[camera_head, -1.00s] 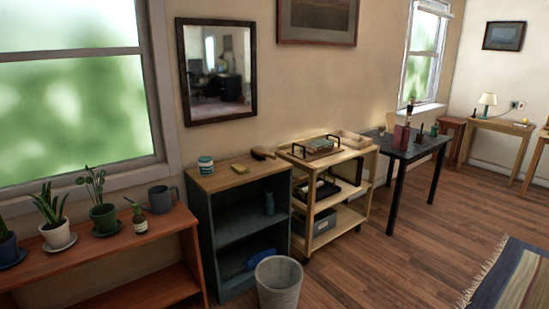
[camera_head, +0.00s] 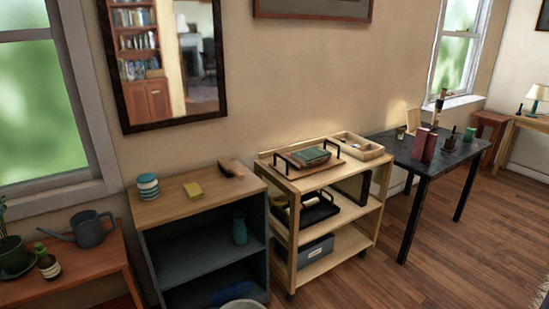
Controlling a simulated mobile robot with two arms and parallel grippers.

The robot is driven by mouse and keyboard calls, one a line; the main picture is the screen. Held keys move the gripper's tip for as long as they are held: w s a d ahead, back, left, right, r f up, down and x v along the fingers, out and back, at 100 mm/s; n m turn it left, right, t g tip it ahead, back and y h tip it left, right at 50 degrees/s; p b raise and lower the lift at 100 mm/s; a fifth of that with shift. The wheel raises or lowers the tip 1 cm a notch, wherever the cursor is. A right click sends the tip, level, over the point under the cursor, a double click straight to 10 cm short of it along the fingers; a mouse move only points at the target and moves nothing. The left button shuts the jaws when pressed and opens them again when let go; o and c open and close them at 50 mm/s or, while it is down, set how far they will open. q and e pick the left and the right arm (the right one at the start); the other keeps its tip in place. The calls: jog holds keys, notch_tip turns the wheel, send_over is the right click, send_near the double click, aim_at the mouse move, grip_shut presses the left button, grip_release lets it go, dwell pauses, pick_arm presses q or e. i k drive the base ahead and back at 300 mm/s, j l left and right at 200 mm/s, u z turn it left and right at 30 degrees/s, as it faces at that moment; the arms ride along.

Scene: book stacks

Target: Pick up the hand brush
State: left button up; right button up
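What looks like the hand brush (camera_head: 230,169), a small brown wooden piece with a paler edge, lies on the wooden top of the dark grey-blue shelf unit (camera_head: 165,208). It is near the back right corner of that top, close to the wall. Its bristles are too small to make out clearly. Neither of my grippers shows in the head view.
A grey bin (camera_head: 243,304) is in front of the shelf unit. Open floor (camera_head: 430,270) lies at right.

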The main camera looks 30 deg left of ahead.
aim_at(225, 166)
jog(key=i+l+u, duration=0.1)
jog(key=i+u, duration=0.2)
jog(key=i, duration=0.2)
jog(key=i+l+u, duration=0.3)
jog(key=i, duration=0.25)
jog(key=j, duration=0.1)
